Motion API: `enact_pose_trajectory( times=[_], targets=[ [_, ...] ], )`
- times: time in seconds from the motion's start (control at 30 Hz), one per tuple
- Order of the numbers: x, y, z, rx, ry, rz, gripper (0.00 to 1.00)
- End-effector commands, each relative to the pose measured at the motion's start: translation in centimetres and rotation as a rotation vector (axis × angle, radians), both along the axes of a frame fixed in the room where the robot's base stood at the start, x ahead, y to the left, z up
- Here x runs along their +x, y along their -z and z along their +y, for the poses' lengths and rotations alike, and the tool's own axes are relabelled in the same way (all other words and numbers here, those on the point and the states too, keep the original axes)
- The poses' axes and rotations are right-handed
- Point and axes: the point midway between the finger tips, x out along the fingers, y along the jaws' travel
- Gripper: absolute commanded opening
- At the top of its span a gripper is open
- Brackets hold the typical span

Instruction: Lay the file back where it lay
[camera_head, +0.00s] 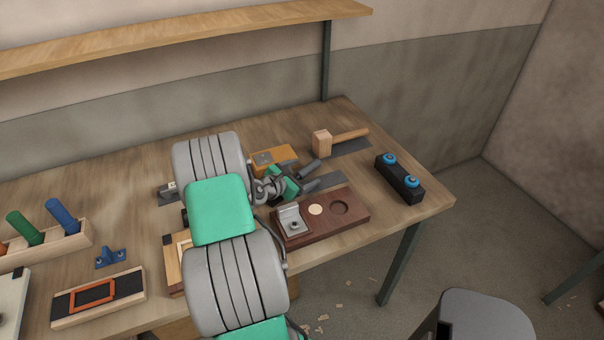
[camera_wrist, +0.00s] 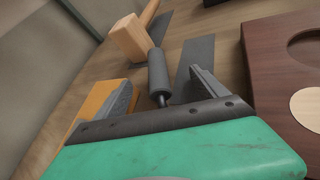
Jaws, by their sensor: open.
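The file's dark grey round handle (camera_wrist: 157,74) and thin neck show between my fingers in the wrist view; the rest is hidden behind my gripper. In the head view the handle (camera_head: 311,166) shows beside my gripper's green body. My gripper (camera_wrist: 165,82) is open, one finger on each side of the file, with a gap on both sides. A flat grey strip (camera_wrist: 196,62) lies on the bench just right of the handle; it also shows in the head view (camera_head: 328,181). I cannot tell whether the file touches the bench.
A wooden mallet (camera_head: 323,143) lies on a dark mat behind. An orange block (camera_head: 272,158) is close to my gripper. A dark wooden board (camera_head: 352,222) with round recesses is in front. A black holder with blue knobs (camera_head: 400,180) stands right, near the bench edge.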

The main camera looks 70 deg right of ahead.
Motion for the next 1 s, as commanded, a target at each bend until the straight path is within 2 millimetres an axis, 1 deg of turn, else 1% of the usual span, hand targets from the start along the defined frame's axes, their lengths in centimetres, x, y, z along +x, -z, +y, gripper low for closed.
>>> enact_pose_trajectory(
  times=[0.03, 0.13, 0.5, 0.7, 1.0],
  targets=[
    [0.1, -0.1, -0.1, -0.002, -0.003, -0.003, 0.92],
    [0.2, -0.1, -0.1, -0.004, -0.003, -0.004, 1.00],
    [0.4, -0.4, 0.0, -0.007, -0.005, -0.007, 1.00],
    [1.0, -1.0, 1.0, -0.007, -0.010, -0.008, 1.00],
    [1.2, -1.5, 2.6, -0.004, -0.006, -0.006, 1.00]
  ],
)
